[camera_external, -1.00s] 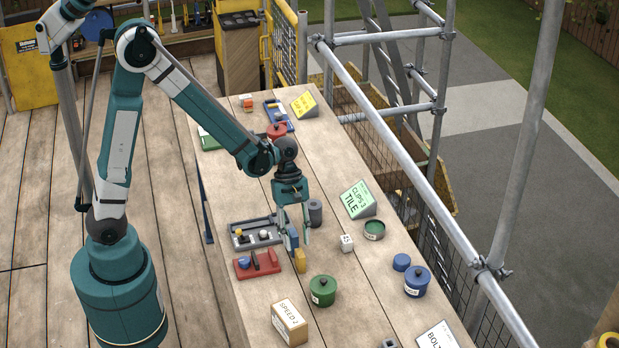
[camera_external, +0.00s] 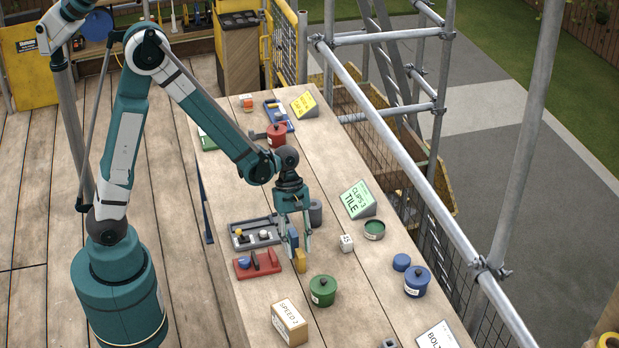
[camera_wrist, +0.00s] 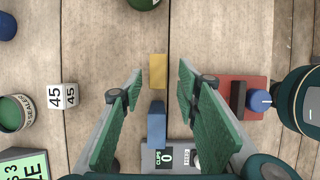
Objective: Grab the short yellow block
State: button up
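The short yellow block (camera_external: 300,260) stands on the wooden table just beyond the fingertips in the wrist view (camera_wrist: 157,71), beside a blue block (camera_external: 293,239). The blue block (camera_wrist: 156,125) is longer in the wrist view and lies in line with the yellow one, closer to my palm. My gripper (camera_external: 298,248) points down over both blocks. In the wrist view, my gripper (camera_wrist: 161,74) is open, with one green-padded finger on each side of the yellow block and a gap on both sides. Nothing is held.
A red tray (camera_external: 244,270) with small pieces lies left of the blocks, and a grey tray (camera_external: 240,246) lies behind it. A green pot (camera_external: 322,290) is in front, and a white number cube (camera_external: 346,243) is to the right. Bare table lies between them.

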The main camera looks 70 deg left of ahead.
aim_at(302, 272)
jog(key=shift+b+x, duration=0.4)
jog(key=shift+x, duration=2.1)
jog(key=shift+w, duration=0.15)
jog(key=c, duration=0.9)
